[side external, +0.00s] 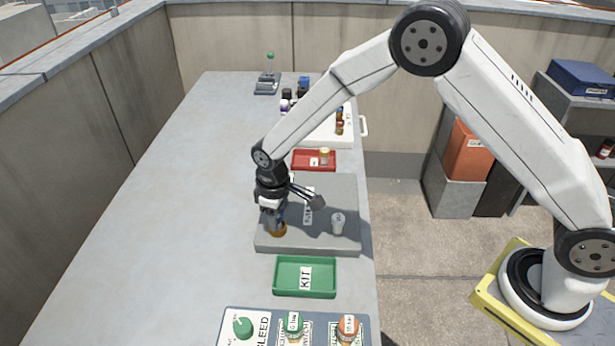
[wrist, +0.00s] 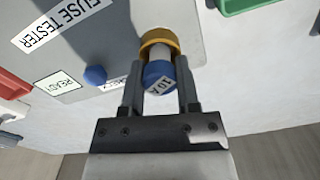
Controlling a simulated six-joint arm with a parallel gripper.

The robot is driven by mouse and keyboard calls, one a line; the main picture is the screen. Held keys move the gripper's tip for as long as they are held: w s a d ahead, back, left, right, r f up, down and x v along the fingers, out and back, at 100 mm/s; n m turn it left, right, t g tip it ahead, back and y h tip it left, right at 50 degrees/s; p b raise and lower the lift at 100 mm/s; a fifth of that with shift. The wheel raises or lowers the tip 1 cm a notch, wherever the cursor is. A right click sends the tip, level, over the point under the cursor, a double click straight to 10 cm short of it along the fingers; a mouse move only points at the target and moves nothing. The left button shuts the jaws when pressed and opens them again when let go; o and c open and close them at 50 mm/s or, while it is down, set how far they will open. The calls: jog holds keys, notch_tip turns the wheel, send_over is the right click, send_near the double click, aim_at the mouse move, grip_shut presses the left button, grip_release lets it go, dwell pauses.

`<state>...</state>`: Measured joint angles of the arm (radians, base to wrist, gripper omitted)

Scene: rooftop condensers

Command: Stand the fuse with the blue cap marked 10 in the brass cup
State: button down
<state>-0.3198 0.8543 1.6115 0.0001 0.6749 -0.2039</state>
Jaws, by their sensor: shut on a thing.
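The fuse with the blue cap marked 10 A (wrist: 158,77) has a pale body and is between my gripper's fingers in the wrist view. My gripper (wrist: 158,88) is shut on it, and also shows in the side view (side external: 272,222), low over the near left corner of the grey fuse tester (side external: 310,238). The brass cup (wrist: 158,38) is on that tester, and it shows in the side view (side external: 279,230) just below my fingers. The fuse's lower end is at the cup's opening; its tip is hidden, and I cannot tell how deep it sits.
A dome (side external: 338,223) stands on the tester, blue in the wrist view (wrist: 95,75) by a READY label. A green KIT tray (side external: 305,292) lies nearer. A red tray (side external: 302,164) and white tray (side external: 340,143) with fuses lie beyond. The left bench is clear.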

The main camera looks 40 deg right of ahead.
jog(key=shift+c, duration=1.3)
grip_release()
jog(key=shift+r, duration=0.15)
jog(key=shift+r, duration=3.75)
jog(key=shift+s+d+r, duration=0.15)
jog(key=shift+s+d, duration=0.05)
jog(key=shift+d, duration=0.25)
jog(key=s+d+r+m+t, duration=0.2)
jog(key=s+d+m, duration=0.4)
jog(key=s+d, duration=0.8)
jog(key=s+r, duration=0.1)
jog(key=s, duration=0.3)
jog(key=shift+s+d+t, duration=0.25)
jog(key=shift+d+t, duration=0.05)
jog(key=shift+d, duration=0.05)
